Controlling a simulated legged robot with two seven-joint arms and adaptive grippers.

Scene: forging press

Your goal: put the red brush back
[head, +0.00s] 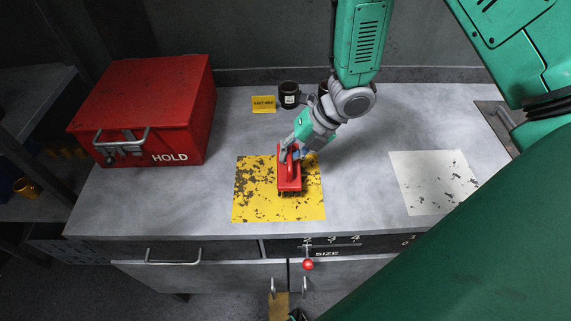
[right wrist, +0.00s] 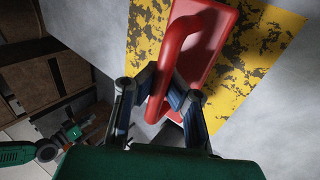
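The red brush (head: 289,181) is over the worn yellow patch (head: 250,204) on the grey bench; I cannot tell whether its bristles touch the surface. My right gripper (head: 294,153) reaches down to it from above. In the right wrist view its fingers (right wrist: 164,82) close in on both sides of the brush's red loop handle (right wrist: 185,28), and it appears shut on it. The yellow patch (right wrist: 258,65) shows behind the brush there. My left gripper (right wrist: 76,129) shows small and low at the left of the right wrist view; its fingers are unclear.
A red HOLD box (head: 150,105) stands at the left of the bench. A yellow sign (head: 264,104) and a dark mug (head: 289,95) stand at the back, with another mug partly behind my arm. A worn white patch (head: 432,180) lies at right. A red knob (head: 308,265) projects at the front.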

